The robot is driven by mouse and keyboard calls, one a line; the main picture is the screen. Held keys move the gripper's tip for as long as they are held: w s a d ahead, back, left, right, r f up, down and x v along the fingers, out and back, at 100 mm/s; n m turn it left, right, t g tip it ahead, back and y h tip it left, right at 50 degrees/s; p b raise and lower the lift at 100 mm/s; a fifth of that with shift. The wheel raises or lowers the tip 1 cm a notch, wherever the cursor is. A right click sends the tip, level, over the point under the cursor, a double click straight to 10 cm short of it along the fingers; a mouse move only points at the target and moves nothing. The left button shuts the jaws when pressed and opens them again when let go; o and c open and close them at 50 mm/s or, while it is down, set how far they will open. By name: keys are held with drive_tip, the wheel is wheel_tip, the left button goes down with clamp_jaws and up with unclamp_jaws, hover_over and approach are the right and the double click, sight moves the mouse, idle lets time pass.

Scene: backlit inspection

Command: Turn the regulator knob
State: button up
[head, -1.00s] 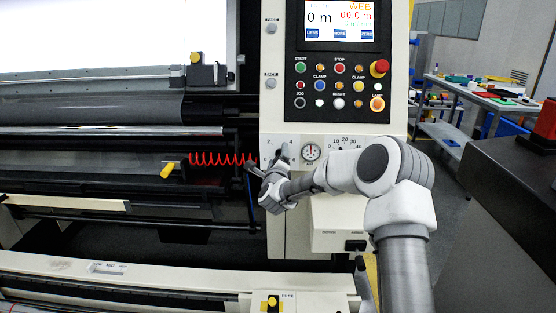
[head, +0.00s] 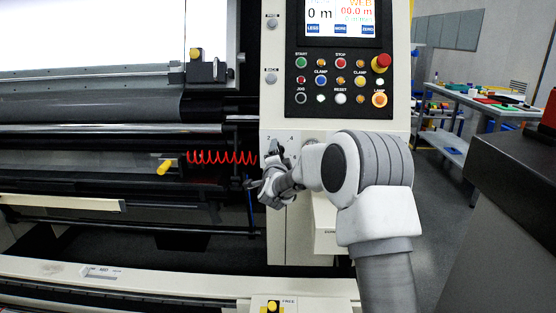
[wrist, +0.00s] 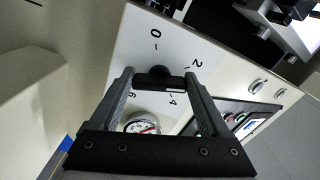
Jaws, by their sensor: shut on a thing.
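The regulator knob (wrist: 160,73) is black and sits on a pale panel marked 0, 2, 4 and 6 in the wrist view. A white line shows on its dark grip bar, on the side toward the 4. My gripper (wrist: 160,80) has a finger on each side of the knob and is shut on it. In the head view my gripper (head: 273,158) is at the machine's front panel beside the 2 and 4 marks, and it and my arm mostly hide the knob there.
A round gauge (wrist: 143,124) lies near the knob. Above is a control panel (head: 340,85) with several buttons and a screen. A red coiled cable (head: 222,157) and yellow handle (head: 164,167) are at left. A dark cabinet (head: 515,170) stands at right.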

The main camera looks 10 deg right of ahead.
drive_tip(key=n, duration=2)
drive_tip(key=shift+d+f, duration=0.1)
drive_tip(key=shift+d, duration=0.25)
drive_tip(key=shift+n, duration=0.3)
drive_tip(key=o, duration=1.2)
drive_tip(key=shift+s, duration=0.15)
drive_tip(key=s+a, duration=0.1)
drive_tip(key=s, duration=0.4)
drive_tip(key=s+a+p, duration=0.1)
drive_tip(key=s, duration=0.5)
drive_tip(key=s+a+p, duration=0.1)
drive_tip(key=s, duration=0.5)
drive_tip(key=shift+a, duration=0.2)
